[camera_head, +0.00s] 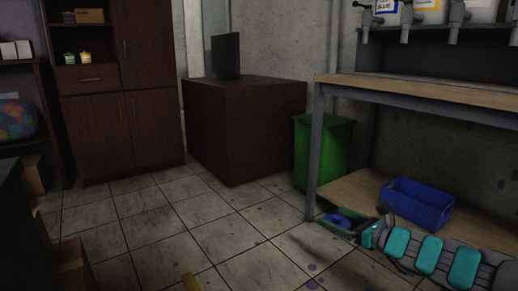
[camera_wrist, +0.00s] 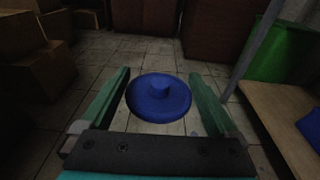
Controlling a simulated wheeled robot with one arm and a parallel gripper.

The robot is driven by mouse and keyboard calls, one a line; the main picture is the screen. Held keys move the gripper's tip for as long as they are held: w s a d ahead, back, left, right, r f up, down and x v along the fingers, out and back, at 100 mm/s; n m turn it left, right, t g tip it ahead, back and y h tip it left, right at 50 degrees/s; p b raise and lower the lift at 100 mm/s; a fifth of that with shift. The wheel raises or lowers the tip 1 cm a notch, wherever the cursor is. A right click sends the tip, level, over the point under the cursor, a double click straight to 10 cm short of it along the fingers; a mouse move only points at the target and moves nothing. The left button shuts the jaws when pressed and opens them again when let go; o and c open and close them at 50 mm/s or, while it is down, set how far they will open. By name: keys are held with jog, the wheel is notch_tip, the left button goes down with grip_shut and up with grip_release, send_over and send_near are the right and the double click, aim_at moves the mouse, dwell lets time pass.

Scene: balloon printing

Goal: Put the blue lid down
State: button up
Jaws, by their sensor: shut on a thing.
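The blue lid (camera_wrist: 160,105) is a round disc with a small knob on top, held level between the two green fingers of my gripper (camera_wrist: 160,74) in the wrist view. My gripper is shut on it, one finger at each side. In the head view the lid (camera_head: 341,217) shows small and dark blue at the end of my gripper (camera_head: 336,222), by the front leg of the workbench. The lid is above the tiled floor (camera_wrist: 110,62), and its underside is hidden.
The wooden workbench (camera_head: 420,91) has a lower shelf (camera_head: 355,190) bearing a blue bin (camera_head: 417,204). A green trash bin (camera_head: 322,152) stands behind its leg. A dark red desk (camera_head: 245,130) is at the back. Cardboard boxes (camera_wrist: 35,75) are at left. Floor tiles in the middle are clear.

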jog(key=w+a+f+n+g+y, duration=0.2)
jog(key=a+f+n+g+y, duration=0.1)
jog(key=a+f, duration=0.3)
jog(key=shift+w+f+n+g+y, duration=0.3)
jog(key=shift+f+n+g, duration=0.1)
jog(key=shift+g, duration=0.1)
jog(key=shift+f, duration=0.25)
jog(key=shift+r, duration=0.1)
notch_tip(320, 180, up, 5)
jog(key=p, duration=1.2)
jog(key=shift+w, duration=0.1)
jog(key=shift+a+p, duration=0.1)
jog(key=shift+p, duration=0.45)
jog(key=shift+f, duration=0.25)
